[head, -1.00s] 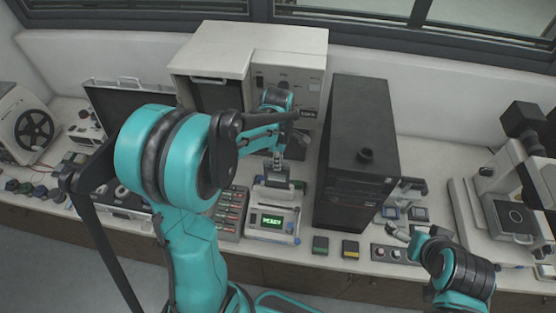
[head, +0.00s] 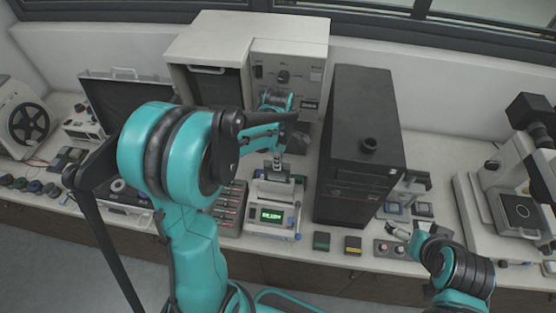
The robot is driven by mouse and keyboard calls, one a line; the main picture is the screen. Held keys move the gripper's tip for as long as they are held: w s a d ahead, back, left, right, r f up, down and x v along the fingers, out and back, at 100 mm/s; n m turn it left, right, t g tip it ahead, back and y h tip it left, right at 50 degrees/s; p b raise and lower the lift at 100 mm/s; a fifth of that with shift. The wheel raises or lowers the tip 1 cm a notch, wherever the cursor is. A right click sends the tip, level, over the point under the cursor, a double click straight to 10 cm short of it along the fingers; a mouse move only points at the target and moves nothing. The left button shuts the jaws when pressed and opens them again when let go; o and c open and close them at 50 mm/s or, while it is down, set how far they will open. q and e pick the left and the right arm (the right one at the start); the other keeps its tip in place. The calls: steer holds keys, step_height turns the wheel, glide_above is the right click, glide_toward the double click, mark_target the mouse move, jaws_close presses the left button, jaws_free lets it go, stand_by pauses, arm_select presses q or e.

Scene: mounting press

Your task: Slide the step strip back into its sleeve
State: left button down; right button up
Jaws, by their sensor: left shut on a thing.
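My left gripper (head: 278,168) is over the back of a small white device (head: 266,232) with a green READY display, on the bench in the middle. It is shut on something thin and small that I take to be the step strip. The strip itself is too small and too covered to make out. A dark grey part shows just under the fingertips; I cannot tell whether they touch it. I cannot make out the sleeve. My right gripper (head: 396,232) is low at the right, near a small button box (head: 390,249); its fingers are too small to read.
A tall black box (head: 360,140) stands right of the device. A beige cabinet (head: 290,50) is behind. A keypad-like panel (head: 231,207) stands at the device's left. A microscope-like instrument (head: 515,212) is far right.

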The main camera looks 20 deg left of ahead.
mark_target(278, 174)
arm_select(q)
steer(key=shift+f+b, duration=3.3)
steer(key=shift+f, duration=0.75)
steer(key=c, duration=1.5)
jaws_free()
steer(key=shift+o, duration=0.2)
steer(key=shift+r, duration=0.2)
step_height(278, 174, up, 12)
steer(key=shift+f, duration=0.15)
